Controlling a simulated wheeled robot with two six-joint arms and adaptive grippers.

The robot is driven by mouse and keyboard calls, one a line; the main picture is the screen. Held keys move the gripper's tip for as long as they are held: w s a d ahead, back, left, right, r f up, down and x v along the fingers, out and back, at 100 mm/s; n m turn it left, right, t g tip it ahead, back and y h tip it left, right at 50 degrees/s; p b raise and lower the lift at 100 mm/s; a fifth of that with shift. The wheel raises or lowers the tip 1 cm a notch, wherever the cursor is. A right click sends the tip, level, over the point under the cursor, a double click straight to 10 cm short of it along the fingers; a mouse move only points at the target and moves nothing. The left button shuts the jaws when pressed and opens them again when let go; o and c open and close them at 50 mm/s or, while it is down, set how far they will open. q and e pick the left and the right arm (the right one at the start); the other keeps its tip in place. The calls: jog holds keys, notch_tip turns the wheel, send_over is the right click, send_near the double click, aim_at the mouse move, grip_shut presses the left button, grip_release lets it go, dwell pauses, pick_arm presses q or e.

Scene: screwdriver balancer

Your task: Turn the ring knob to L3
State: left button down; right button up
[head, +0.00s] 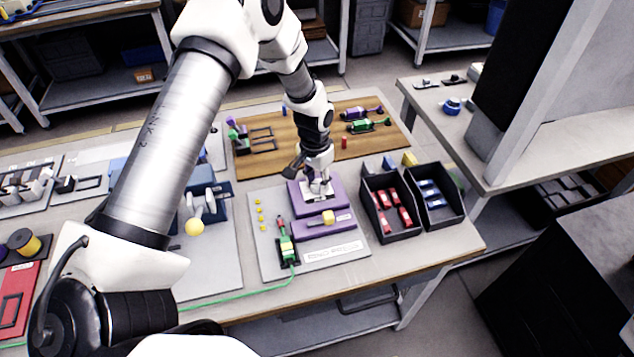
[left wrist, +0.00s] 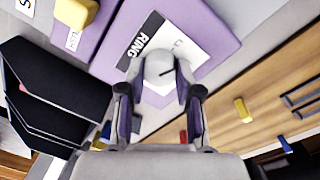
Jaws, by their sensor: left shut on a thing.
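The ring knob (left wrist: 157,66) is a pale grey round knob in the left wrist view, on a white card lettered RING (left wrist: 145,38) on a purple block. A short dark pointer line shows on the knob's top, toward the right of that picture. My left gripper (left wrist: 159,92) is shut on the knob, with a finger on each side. In the head view my left gripper (head: 319,180) comes down from above onto the purple block (head: 303,208) and hides most of the knob. I cannot read any level marks. My right gripper is in neither view.
A lower purple panel with a yellow knob (head: 328,217) and a green-and-red screwdriver (head: 286,243) are in front. Black bins (head: 389,234) with red and blue parts stand close on the right. A wooden board (head: 280,158) lies behind. A yellow ball-tipped lever (head: 194,227) stands left.

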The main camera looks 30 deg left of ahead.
pick_arm(q)
jog(key=m+b, duration=0.1)
jog(key=m, duration=0.3)
jog(key=shift+f+m, duration=0.1)
jog(key=shift+m, duration=0.2)
jog(key=m+b, duration=0.1)
jog(key=m, duration=0.4)
jog(key=shift+d, duration=0.15)
jog(key=m, duration=0.5)
jog(key=shift+g, duration=0.3)
jog(key=m, duration=0.5)
jog(key=shift+s+y, duration=0.1)
jog(key=shift+y, duration=0.3)
jog(key=c, duration=0.8)
grip_release()
jog(key=r, duration=1.2)
jog(key=shift+w+d, duration=0.15)
jog(key=shift+w, duration=0.2)
